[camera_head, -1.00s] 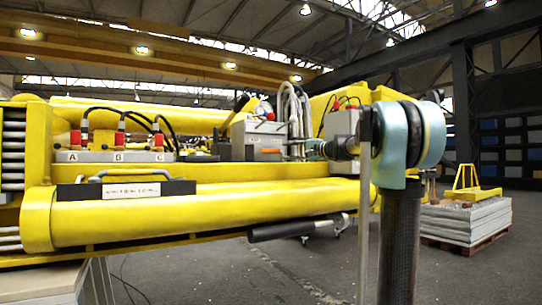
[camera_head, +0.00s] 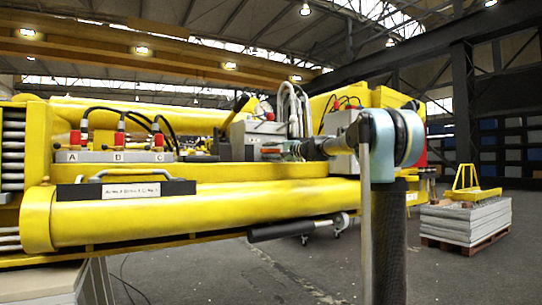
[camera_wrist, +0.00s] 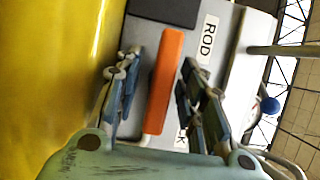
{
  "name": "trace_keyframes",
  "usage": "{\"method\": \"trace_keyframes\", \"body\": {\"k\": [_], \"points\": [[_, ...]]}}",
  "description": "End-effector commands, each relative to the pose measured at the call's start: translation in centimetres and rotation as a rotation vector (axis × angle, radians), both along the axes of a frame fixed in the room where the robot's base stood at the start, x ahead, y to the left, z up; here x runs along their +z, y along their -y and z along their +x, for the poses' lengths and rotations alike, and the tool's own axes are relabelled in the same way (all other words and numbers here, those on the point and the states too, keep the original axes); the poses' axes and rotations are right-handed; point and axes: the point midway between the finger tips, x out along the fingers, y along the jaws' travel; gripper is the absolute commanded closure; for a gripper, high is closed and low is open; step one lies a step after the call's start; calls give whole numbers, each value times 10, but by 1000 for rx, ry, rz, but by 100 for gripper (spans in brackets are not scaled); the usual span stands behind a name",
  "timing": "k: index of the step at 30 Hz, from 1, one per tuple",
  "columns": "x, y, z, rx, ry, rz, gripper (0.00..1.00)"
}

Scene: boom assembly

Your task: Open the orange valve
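The orange valve (camera_wrist: 164,82) is a flat orange bar handle on a grey block (camera_wrist: 238,50). In the wrist view it runs lengthwise between the two fingers of my gripper (camera_wrist: 161,62). The fingers are spread apart, with a visible gap on each side of the bar. In the head view my gripper (camera_head: 288,149) is at the grey box, at the right end of the valve's small orange strip (camera_head: 270,151). From the head view I cannot tell whether it touches.
A label reading "ROD" (camera_wrist: 207,39) is beside the handle. A yellow beam surface (camera_wrist: 55,70) fills the left of the wrist view. In the head view, red-capped hose fittings (camera_head: 121,140) are left, and a grey slab stack (camera_head: 466,221) stands right on open floor.

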Motion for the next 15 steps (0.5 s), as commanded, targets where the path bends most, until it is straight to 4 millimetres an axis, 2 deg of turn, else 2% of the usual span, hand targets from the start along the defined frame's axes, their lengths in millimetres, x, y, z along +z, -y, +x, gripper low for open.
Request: {"method": "trace_keyframes", "body": {"k": [3, 6, 8, 15], "points": [[0, 0, 0, 0, 0, 0, 66], [0, 0, 0, 0, 0, 0, 88], [0, 0, 0, 0, 0, 0, 100], [-1, 0, 0, 0, 3, -5, 100]]}}
